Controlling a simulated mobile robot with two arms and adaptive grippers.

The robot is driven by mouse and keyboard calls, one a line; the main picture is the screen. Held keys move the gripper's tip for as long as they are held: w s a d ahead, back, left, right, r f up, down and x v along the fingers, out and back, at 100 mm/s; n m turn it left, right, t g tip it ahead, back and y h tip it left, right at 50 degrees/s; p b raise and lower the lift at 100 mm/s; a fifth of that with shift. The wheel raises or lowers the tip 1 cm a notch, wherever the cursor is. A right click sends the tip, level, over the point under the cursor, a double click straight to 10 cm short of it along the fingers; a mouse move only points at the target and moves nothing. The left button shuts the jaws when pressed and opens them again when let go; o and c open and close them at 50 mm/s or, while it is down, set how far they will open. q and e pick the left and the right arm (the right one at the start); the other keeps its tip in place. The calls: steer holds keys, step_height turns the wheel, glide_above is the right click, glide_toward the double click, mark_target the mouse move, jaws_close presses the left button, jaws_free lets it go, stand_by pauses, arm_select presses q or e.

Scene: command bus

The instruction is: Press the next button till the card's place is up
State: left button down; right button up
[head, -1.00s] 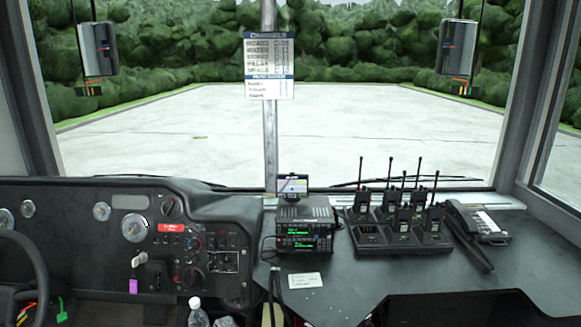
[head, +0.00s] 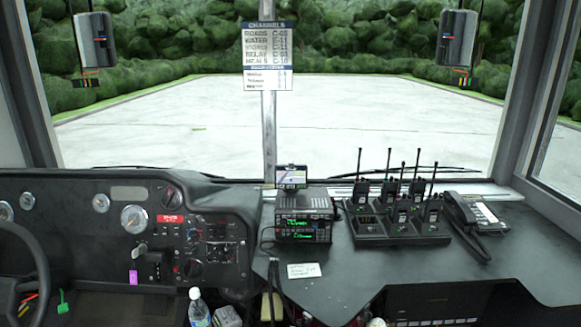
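The two-way radio (head: 303,228) stands on the dash just right of the centre post, with two green-lit displays whose text is too small to read surely. Its buttons are too small to tell apart. A small white card (head: 304,270) with handwriting lies on the dash in front of the radio; its words are not legible. A channel list (head: 267,57) headed CHANNELS hangs on the centre post, with rows such as ROADS, WATER, STORES, RELAY and MEALS. Neither of my grippers is in view.
A small screen (head: 291,177) sits above the radio. To its right are a charger rack (head: 398,238) of handheld radios with upright antennas and a desk phone (head: 474,220). Dials and a steering wheel (head: 22,262) are at left; a bottle (head: 198,310) stands below.

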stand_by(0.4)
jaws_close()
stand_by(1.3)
